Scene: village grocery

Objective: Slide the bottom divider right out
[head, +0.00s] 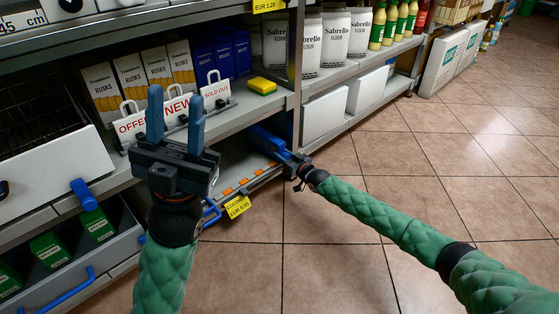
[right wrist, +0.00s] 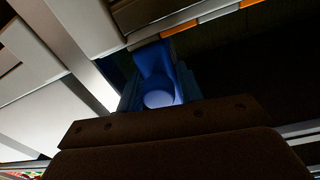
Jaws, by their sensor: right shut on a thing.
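The right gripper (head: 284,154) reaches into the bottom shelf bay under the rusks. It is shut on a bright blue piece, which I take to be the bottom divider (right wrist: 158,75); the right wrist view shows its rounded end between the fingers.
The bottom shelf (head: 232,158) has an orange-marked front edge and a yellow price tag (head: 237,207). Above are OFFER and SOLD OUT signs (head: 216,92) and a yellow sponge (head: 262,86). A drawer with a blue handle (head: 70,290) is at lower left. The tiled floor (head: 330,240) is clear.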

